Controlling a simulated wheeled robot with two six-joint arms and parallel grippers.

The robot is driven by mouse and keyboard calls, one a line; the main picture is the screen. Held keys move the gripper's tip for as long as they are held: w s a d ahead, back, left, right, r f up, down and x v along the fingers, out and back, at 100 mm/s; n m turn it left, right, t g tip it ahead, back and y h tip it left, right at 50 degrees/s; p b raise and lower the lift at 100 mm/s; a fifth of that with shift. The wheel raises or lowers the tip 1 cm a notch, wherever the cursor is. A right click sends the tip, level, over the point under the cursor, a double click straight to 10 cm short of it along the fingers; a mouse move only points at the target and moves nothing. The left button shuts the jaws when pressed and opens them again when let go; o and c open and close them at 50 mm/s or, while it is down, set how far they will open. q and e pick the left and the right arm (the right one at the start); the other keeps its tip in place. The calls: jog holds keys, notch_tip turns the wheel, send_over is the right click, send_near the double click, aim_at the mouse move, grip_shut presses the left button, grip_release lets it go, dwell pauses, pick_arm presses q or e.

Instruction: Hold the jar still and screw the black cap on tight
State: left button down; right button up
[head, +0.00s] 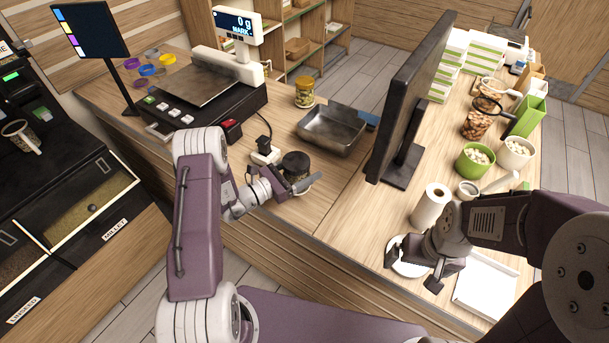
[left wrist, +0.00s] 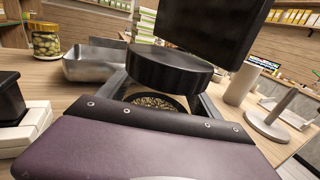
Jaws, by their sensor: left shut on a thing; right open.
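A glass jar of seeds (left wrist: 155,102) stands near the front edge of the counter, mostly hidden by my left gripper. The black cap (head: 295,164) sits at the top of the jar and also shows in the left wrist view (left wrist: 168,68). I cannot tell how tightly it is seated. My left gripper (head: 294,187) is shut on the jar, its fingers on either side below the cap. My right gripper (head: 422,268) is open and empty, well to the right of the jar, over the front of the right-hand counter.
A metal tray (head: 331,130) and a yellow-lidded jar (head: 305,92) stand behind the black-capped jar. A paper roll (head: 431,207) stands behind my right gripper.

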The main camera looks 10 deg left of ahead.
pick_arm(q)
notch_tip(320, 180, down, 4)
jog(key=shift+r+p, duration=0.2)
jog(key=shift+p, duration=0.15)
jog(key=shift+f, duration=0.2)
jog(key=shift+s+f, duration=0.1)
jog(key=shift+f, duration=0.05)
jog(key=shift+c, duration=0.4)
grip_release()
